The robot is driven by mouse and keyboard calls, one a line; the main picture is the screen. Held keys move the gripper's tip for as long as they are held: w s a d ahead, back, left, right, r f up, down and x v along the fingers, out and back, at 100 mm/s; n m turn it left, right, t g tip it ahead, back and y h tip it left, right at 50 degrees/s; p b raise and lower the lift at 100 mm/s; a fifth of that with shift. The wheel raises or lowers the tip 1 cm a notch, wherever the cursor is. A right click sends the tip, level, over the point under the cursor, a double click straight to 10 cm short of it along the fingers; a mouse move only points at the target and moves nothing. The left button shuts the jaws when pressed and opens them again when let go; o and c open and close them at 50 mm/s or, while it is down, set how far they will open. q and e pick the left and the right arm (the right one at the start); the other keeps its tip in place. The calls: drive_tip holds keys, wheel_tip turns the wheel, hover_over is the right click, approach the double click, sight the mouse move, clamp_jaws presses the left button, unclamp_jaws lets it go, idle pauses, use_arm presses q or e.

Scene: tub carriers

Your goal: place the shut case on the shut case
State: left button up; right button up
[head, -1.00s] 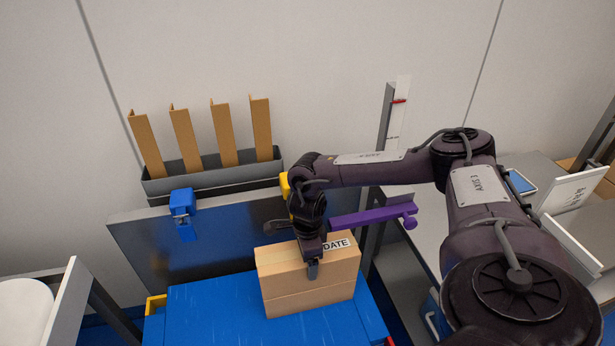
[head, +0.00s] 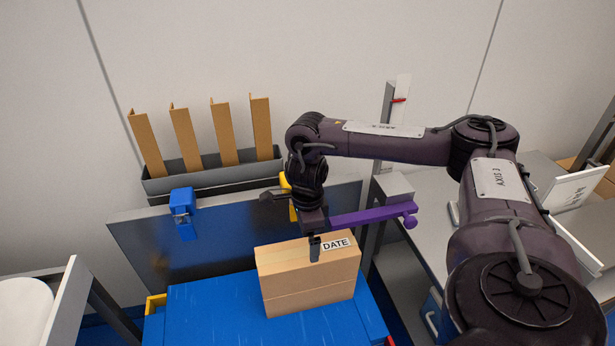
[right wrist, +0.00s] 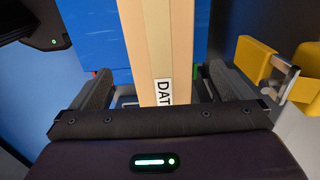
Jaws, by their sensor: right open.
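A tan cardboard case (head: 300,276) stands shut on a blue surface (head: 205,305) in the head view, with a white DATE label on its top. A horizontal line crosses its front; I cannot tell whether this is a seam or the joint between two stacked cases. My right gripper (head: 314,248) is open over its top. In the right wrist view the case (right wrist: 157,40) shows between the spread fingers (right wrist: 160,88), with a gap on each side. My left gripper is in neither view.
A dark panel (head: 145,250) with a blue latch (head: 183,212) stands behind the blue surface. A grey trough (head: 215,177) holds several upright cardboard strips. A purple bar (head: 370,215) lies close right of my gripper. A shelf with a white round thing (head: 22,305) is at left.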

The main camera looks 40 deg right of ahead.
wheel_tip(320, 180, up, 3)
drive_tip(key=shift+r+p, duration=0.1)
drive_tip(key=shift+p, duration=0.6)
